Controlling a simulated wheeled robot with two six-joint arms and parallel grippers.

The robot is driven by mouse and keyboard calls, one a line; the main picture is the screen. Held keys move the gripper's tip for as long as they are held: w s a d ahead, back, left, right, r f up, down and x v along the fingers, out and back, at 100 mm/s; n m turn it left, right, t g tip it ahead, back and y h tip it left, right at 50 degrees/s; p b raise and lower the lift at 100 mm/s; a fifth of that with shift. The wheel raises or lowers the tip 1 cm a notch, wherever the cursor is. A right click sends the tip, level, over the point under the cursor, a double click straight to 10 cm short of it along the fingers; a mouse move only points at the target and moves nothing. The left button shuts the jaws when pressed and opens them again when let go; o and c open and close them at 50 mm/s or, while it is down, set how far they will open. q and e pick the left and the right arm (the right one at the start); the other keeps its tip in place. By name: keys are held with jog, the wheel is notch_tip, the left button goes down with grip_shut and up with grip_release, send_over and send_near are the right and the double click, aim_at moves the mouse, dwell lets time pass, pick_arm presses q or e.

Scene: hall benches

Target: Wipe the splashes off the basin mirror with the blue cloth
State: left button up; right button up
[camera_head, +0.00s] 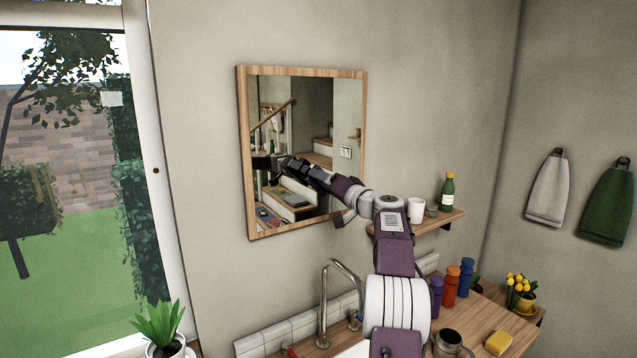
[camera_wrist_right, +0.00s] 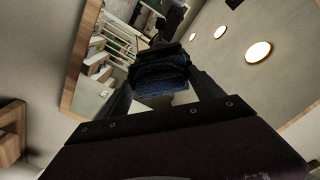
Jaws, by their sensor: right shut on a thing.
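The basin mirror (camera_head: 300,100) hangs on the wall in a light wood frame, and its frame (camera_wrist_right: 82,60) also shows in the wrist view. It reflects stairs and a railing. My right arm reaches across it from the lower right. My right gripper (camera_head: 268,165) is in front of the glass, left of its middle. In the wrist view the right gripper (camera_wrist_right: 160,95) is shut on the dark blue cloth (camera_wrist_right: 160,75), which faces the mirror. I cannot tell whether the cloth touches the glass. I cannot make out splashes; the arm hides part of the mirror. My left gripper is not in view.
A small shelf (camera_head: 437,222) right of the mirror holds a white cup (camera_head: 415,210) and a green bottle (camera_head: 447,190). Below are a tap (camera_head: 340,290), coloured bottles (camera_head: 451,287), a yellow sponge (camera_head: 498,343) and potted plants. A window is at left; towels hang at right.

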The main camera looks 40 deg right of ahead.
jog(key=shift+d, duration=0.45)
jog(key=shift+d+r+p, duration=0.15)
jog(key=shift+d+p, duration=0.1)
jog(key=shift+p, duration=0.15)
jog(key=d, duration=0.1)
jog(key=d+p, duration=0.1)
jog(key=d, duration=0.1)
jog(key=shift+s+f+p, duration=0.15)
jog(key=shift+f+p, duration=0.1)
jog(key=shift+p, duration=0.15)
